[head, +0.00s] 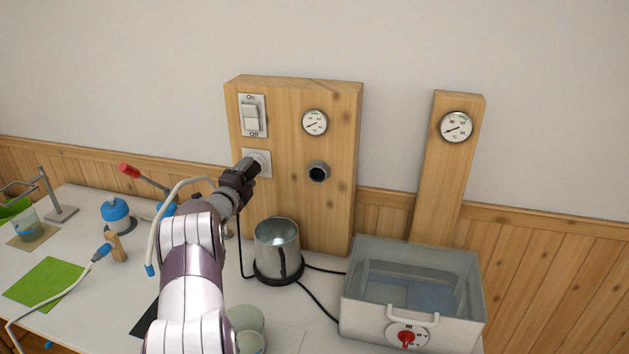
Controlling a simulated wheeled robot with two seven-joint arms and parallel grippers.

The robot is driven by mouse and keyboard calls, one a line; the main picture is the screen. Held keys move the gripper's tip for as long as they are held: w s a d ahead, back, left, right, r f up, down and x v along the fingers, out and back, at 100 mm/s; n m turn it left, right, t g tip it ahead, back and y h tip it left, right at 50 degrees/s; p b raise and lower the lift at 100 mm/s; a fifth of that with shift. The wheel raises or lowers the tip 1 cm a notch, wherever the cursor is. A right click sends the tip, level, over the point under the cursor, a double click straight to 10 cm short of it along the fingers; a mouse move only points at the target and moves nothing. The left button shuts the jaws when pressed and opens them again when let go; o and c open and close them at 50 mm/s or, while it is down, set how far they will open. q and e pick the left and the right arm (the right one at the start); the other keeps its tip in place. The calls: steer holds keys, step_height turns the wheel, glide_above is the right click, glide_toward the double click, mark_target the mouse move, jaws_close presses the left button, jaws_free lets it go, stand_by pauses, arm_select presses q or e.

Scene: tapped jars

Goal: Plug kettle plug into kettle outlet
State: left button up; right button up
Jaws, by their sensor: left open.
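The kettle outlet (265,158) is a white plate on the wooden panel, below the on/off switch, partly covered by my gripper. My left gripper (250,167) is right in front of it, jaws open. The kettle plug is hidden or cannot be told apart from the dark fingers, so I cannot tell whether it sits in the outlet. A black cord (240,245) hangs from just below the gripper down to the table by the kettle. The steel kettle (277,246) stands on a black base right of my arm. My right gripper is not in view.
The panel (340,200) also carries a switch (252,116), a gauge (315,122) and a dark round socket (318,172). A clear water bath (460,270) with a red dial stands right. Several tools and a green mat (45,282) lie left. Glass jars stand near my arm.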

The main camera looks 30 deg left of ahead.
arm_select(q)
steer(key=shift+b+v, duration=0.65)
steer(key=shift+v, duration=1.45)
steer(key=shift+s, duration=0.15)
